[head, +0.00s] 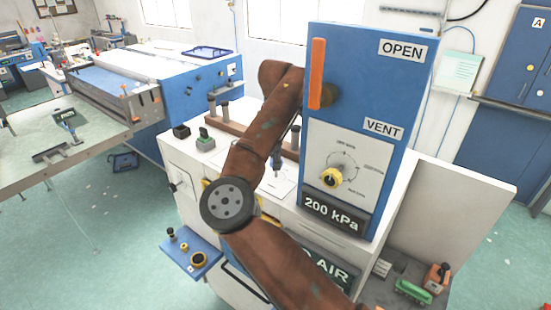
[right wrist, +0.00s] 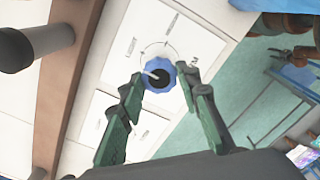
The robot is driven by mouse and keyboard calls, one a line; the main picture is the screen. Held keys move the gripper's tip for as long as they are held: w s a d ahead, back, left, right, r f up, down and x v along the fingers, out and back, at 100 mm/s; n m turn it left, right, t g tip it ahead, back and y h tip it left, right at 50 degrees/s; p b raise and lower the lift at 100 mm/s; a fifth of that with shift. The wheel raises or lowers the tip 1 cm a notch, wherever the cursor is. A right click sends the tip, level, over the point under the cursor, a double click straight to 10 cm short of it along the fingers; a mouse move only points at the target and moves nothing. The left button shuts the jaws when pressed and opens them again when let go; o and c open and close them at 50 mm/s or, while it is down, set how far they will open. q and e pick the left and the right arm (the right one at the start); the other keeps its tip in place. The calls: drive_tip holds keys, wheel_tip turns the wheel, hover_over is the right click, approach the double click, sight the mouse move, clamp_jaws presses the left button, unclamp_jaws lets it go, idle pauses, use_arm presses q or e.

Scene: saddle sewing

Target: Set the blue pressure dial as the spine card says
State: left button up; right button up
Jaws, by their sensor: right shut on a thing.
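The blue pressure dial (right wrist: 158,76) is a scalloped knob with a dark centre and a white pointer, on a white panel with a printed scale. Its pointer aims to the upper left in the right wrist view. The green fingers of my right gripper (right wrist: 160,88) are shut on the dial's sides. In the head view my right gripper (head: 277,165) points down at the machine's white top, and the dial is not clear there. I cannot make out a spine card. My left gripper is not in view.
A blue tower (head: 372,90) stands right of my arm, with an orange handle (head: 317,75), a yellow knob (head: 331,178) and a sign reading 200 kPa (head: 335,213). Grey posts on a brown rail (head: 240,128) stand behind the gripper. A blue side shelf (head: 190,252) holds controls.

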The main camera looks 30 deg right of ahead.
idle(0.6)
drive_tip(key=o, duration=1.2)
drive_tip(key=shift+c, duration=0.2)
drive_tip(key=shift+r, duration=3.75)
